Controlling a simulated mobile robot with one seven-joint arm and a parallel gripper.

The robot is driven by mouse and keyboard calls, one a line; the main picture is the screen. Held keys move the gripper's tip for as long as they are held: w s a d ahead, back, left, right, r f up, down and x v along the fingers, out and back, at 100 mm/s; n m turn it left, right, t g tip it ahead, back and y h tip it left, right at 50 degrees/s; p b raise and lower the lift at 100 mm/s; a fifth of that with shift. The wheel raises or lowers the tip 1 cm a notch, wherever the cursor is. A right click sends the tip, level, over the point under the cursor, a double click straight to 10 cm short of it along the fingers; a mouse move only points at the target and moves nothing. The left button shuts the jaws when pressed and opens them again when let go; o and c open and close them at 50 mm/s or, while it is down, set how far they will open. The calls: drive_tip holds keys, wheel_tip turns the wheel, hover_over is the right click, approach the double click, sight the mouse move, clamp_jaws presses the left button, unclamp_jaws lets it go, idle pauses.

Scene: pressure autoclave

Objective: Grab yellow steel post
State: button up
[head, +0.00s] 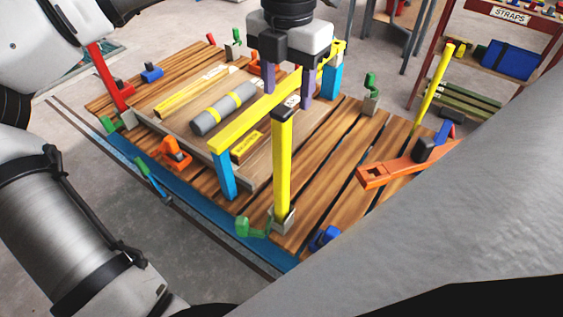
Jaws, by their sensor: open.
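An upright yellow post (283,165) with a dark, labelled top stands in a grey socket at the deck's near edge. Another yellow post (434,84) stands upright at the right. A long yellow bar (245,122) lies level on a near blue support (223,174) and a far blue support (331,78). My gripper (288,88) points down with its two purple fingers apart. The fingers appear on either side of the yellow bar, behind the near post's top in this view. I cannot tell whether they touch the bar.
Under the bar, a wooden board (176,118) carries a grey roll (222,108) with yellow bands. An orange bar (398,168) lies at the right. A red post (109,78) stands at the left. A strap rack (500,50) stands behind. Bare planks lie right of the near post.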

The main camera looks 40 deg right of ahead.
sight(282, 125)
wheel_tip(282, 125, down, 3)
drive_tip(key=shift+w+a+f+p, duration=0.2)
drive_tip(key=shift+f+p, duration=0.4)
drive_tip(key=shift+f, duration=0.75)
drive_tip(key=shift+w+a+f+p, duration=0.15)
drive_tip(key=shift+f+p, duration=0.4)
drive_tip(key=shift+f, duration=0.8)
drive_tip(key=shift+s, duration=0.1)
clamp_jaws()
